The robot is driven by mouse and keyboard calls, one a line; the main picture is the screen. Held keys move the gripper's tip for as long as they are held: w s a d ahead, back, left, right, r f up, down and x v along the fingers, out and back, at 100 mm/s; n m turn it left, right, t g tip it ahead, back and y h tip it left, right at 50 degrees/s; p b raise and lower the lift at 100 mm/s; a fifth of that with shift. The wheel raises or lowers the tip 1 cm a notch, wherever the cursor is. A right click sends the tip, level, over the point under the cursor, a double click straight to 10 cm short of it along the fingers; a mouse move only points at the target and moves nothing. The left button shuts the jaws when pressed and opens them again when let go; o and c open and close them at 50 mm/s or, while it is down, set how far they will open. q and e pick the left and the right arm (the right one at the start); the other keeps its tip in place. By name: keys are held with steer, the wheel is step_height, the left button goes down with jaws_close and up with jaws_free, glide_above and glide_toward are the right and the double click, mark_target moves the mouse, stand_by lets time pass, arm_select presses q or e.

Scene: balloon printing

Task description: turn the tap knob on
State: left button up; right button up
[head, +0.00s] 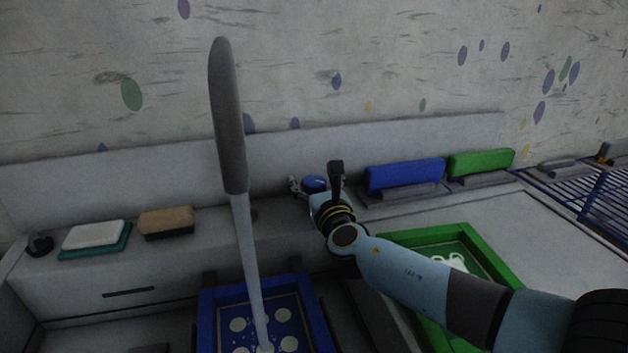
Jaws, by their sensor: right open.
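A small round blue knob (314,184) sits at the back of the grey counter, next to a small silver metal part (294,185); it looks like the tap knob, though it is too small to be sure. My right gripper (336,172) is just to the right of the knob, dark and pointing up in the picture. It is open and appears empty. Whether it touches the knob I cannot tell. My left gripper is not in view.
A long grey-handled shaft (230,115) stands in front, reaching down to a blue frame (206,315). A green frame (480,240) lies at right. Blue (405,175) and green (480,162) blocks and a sponge-like brown block (166,221) line the back ledge.

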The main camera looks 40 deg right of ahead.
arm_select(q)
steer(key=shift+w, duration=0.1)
arm_select(e)
steer(key=shift+c, duration=0.2)
